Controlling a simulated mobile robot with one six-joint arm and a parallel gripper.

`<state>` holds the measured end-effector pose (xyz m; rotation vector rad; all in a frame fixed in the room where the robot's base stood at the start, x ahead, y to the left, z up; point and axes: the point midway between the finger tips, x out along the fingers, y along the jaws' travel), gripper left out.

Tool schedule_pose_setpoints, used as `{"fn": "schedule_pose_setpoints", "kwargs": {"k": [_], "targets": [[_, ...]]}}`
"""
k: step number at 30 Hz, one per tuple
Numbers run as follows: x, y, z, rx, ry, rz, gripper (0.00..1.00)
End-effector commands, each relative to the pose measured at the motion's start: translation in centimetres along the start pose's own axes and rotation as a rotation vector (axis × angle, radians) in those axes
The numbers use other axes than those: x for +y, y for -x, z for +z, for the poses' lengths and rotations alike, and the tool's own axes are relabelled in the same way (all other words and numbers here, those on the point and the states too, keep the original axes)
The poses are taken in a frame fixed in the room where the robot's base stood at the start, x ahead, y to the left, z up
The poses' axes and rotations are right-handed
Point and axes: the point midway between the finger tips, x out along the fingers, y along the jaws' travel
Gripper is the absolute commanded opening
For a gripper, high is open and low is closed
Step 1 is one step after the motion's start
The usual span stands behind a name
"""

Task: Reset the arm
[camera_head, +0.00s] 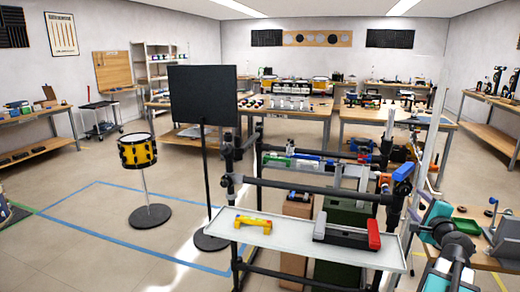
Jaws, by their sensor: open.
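Part of my arm (456,250), with teal and black joints, shows at the lower right, folded close to the right end of a white tray-topped rack. I cannot make out the fingers of my gripper in this view. A black and grey device with a red end (374,236) lies on the tray at the right.
The black-framed rack (300,186) stands just left of my arm. A wooden table (503,262) with a green tray (467,228) is at the right edge. A yellow drum (138,152) and a black panel on a stand (203,95) stand left.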

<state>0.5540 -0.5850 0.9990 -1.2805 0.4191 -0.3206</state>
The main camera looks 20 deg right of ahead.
Motion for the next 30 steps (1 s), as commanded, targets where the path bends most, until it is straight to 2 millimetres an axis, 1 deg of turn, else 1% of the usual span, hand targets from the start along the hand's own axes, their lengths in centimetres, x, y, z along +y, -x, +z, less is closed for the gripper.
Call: {"fn": "schedule_pose_setpoints", "kwargs": {"k": [1, 2, 5, 8, 9, 14, 15, 19, 23, 24, 26, 30], "targets": [[1.1, -0.5, 1.3, -0.020, 0.021, 0.024, 0.51], [1.8, -0.8, 1.9, -0.031, 0.036, 0.039, 0.51], [4.6, -1.9, 4.8, -0.079, 0.098, 0.099, 0.51], [8.0, -2.8, 8.2, -0.137, 0.175, 0.169, 0.51], [9.5, -3.1, 9.6, -0.161, 0.207, 0.197, 0.51], [15.1, -3.6, 14.8, -0.262, 0.335, 0.304, 0.51], [16.4, -3.6, 16.1, -0.287, 0.367, 0.330, 0.51], [21.0, -3.3, 20.0, -0.373, 0.476, 0.411, 0.51], [25.4, -2.4, 23.7, -0.462, 0.585, 0.489, 0.51], [26.8, -2.1, 24.8, -0.489, 0.619, 0.512, 0.51], [28.7, -1.4, 26.4, -0.532, 0.671, 0.546, 0.51], [33.2, 0.3, 29.6, -0.630, 0.794, 0.622, 0.51]]}}
